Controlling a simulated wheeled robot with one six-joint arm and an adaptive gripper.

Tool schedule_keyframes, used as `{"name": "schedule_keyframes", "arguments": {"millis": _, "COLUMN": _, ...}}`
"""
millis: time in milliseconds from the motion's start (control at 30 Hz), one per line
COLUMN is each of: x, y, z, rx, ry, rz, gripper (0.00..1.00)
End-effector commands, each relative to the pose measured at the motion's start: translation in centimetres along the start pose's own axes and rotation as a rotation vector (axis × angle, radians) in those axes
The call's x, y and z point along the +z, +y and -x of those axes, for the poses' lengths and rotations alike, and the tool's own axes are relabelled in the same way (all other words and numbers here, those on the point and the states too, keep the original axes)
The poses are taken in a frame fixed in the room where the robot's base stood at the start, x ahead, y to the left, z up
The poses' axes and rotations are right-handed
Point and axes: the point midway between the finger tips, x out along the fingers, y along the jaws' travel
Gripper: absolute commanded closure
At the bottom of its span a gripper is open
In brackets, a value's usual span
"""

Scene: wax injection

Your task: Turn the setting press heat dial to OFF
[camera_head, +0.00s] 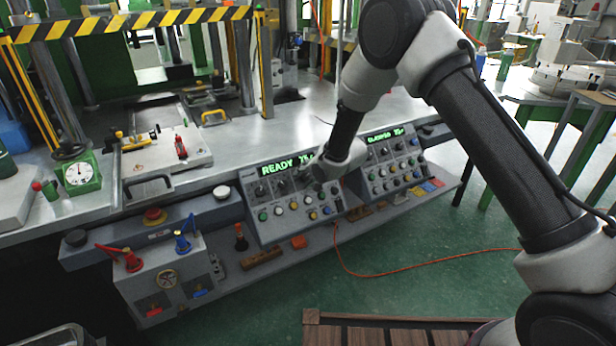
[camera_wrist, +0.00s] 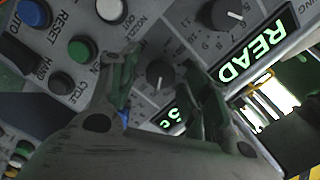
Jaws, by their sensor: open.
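My gripper (camera_head: 325,190) hangs over the right part of the left control panel (camera_head: 262,230), and hides part of it. In the wrist view my gripper (camera_wrist: 163,72) is open, with one finger on each side of a small dark dial (camera_wrist: 159,75) with a white pointer line. I cannot tell whether the fingers touch it. A second dark dial (camera_wrist: 228,14) with a numbered scale sits beside the green READY display (camera_wrist: 255,50). The name of the dial between the fingers is not clearly readable, and no OFF mark is legible.
White (camera_wrist: 111,10), green (camera_wrist: 80,50) and blue (camera_wrist: 33,12) buttons lie left of the fingers in the wrist view. A similar right panel (camera_head: 393,165) stands beside the left one. Red and blue valve levers (camera_head: 130,258) are at lower left. An orange cable (camera_head: 400,275) crosses the floor.

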Motion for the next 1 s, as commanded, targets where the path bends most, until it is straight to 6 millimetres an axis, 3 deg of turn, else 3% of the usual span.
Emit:
{"name": "schedule_keyframes", "arguments": {"millis": 233, "x": -0.02, "y": -0.02, "z": -0.08, "rx": 0.000, "ry": 0.000, "rz": 0.000, "gripper": 0.53}}
{"name": "schedule_keyframes", "arguments": {"millis": 400, "x": -0.02, "y": -0.01, "z": -0.06, "rx": 0.000, "ry": 0.000, "rz": 0.000, "gripper": 0.84}}
{"name": "schedule_keyframes", "arguments": {"millis": 500, "x": -0.02, "y": 0.00, "z": -0.06, "rx": 0.000, "ry": 0.000, "rz": 0.000, "gripper": 0.97}}
{"name": "schedule_keyframes", "arguments": {"millis": 1000, "x": -0.02, "y": -0.06, "z": -0.05, "rx": 0.016, "ry": 0.000, "rz": 0.130, "gripper": 0.97}}
